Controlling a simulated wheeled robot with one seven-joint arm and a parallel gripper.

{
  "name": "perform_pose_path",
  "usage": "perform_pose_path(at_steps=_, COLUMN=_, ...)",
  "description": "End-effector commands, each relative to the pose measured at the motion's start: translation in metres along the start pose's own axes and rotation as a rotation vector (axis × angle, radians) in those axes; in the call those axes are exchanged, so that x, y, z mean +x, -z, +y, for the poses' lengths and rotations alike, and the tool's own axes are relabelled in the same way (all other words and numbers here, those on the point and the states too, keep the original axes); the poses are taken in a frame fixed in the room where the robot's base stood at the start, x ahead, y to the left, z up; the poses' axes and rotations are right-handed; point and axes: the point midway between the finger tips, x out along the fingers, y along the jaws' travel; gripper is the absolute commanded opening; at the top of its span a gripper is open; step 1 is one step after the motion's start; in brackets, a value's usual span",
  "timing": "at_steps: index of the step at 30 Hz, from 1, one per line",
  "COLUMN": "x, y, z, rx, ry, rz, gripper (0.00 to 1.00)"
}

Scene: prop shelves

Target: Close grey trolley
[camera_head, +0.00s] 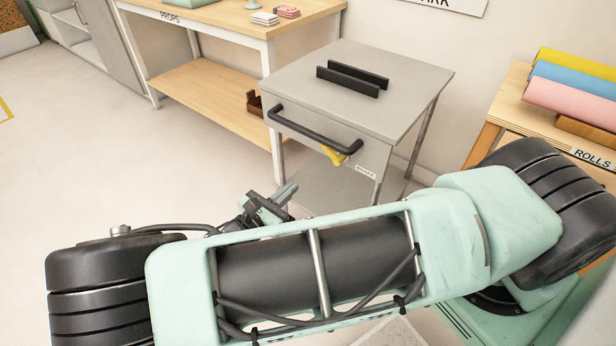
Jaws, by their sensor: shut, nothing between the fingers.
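The grey trolley (415,82) stands in the upper middle, between the wooden props table and the rolls stand. It has a flat grey top with two black bars (352,78) on it. A black bar handle (312,131) runs along its front upper edge. A yellow piece (335,155) shows just below the handle. The lower part of the trolley is partly hidden by my arm. My gripper (284,196) is shut and empty, below and in front of the handle, apart from it in the picture.
The wooden props table (238,22) stands at the back left, with a brown item (254,103) on its lower shelf. The rolls stand (497,107) holds coloured rolls (575,90) at right. The floor (130,170) at left is clear.

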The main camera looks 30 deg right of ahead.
Motion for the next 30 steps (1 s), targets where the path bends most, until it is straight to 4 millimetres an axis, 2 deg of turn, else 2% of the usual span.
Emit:
perform_pose_path(at_steps=12, x=0.082, y=-0.001, z=-0.002, rx=-0.001, ry=0.006, rz=-0.001, gripper=0.0)
perform_pose_path(at_steps=18, x=0.114, y=-0.001, z=-0.002, rx=-0.001, ry=0.006, rz=0.0, gripper=0.0)
perform_pose_path(at_steps=24, x=0.129, y=0.0, z=-0.002, rx=-0.001, ry=0.004, rz=0.002, gripper=0.0)
perform_pose_path(at_steps=30, x=0.131, y=0.0, z=-0.002, rx=0.0, ry=0.004, rz=0.003, gripper=0.0)
